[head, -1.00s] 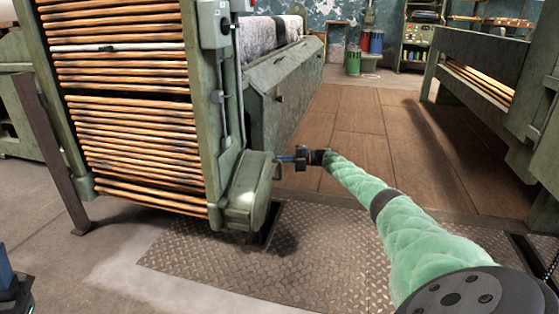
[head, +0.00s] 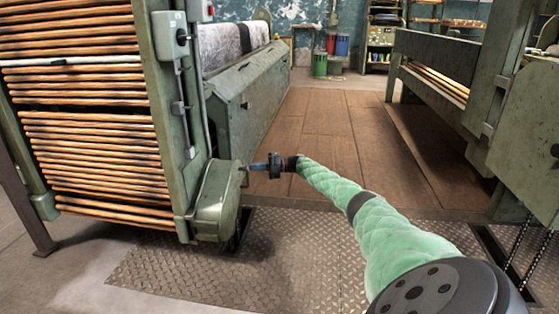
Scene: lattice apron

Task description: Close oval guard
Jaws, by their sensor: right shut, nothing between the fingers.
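The oval guard (head: 214,204) is a green rounded metal cover low on the end of the left machine's frame. A small handle stands out at its right edge. The guard sits close against the frame, but I cannot tell whether a gap remains behind it. My right gripper (head: 256,166) is shut and empty, with its bluish fingertips right beside the handle at the guard's upper right. I cannot tell whether they touch it. My right arm, in a quilted green sleeve, reaches in from the lower right. My left gripper is not in view.
The left machine carries a rack of copper-coloured rods (head: 95,165) and a grey switch box (head: 170,36). Tread plate (head: 290,265) covers the floor in front. A brown-floored aisle (head: 325,130) runs clear to the back, between it and another green machine (head: 440,75) at right.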

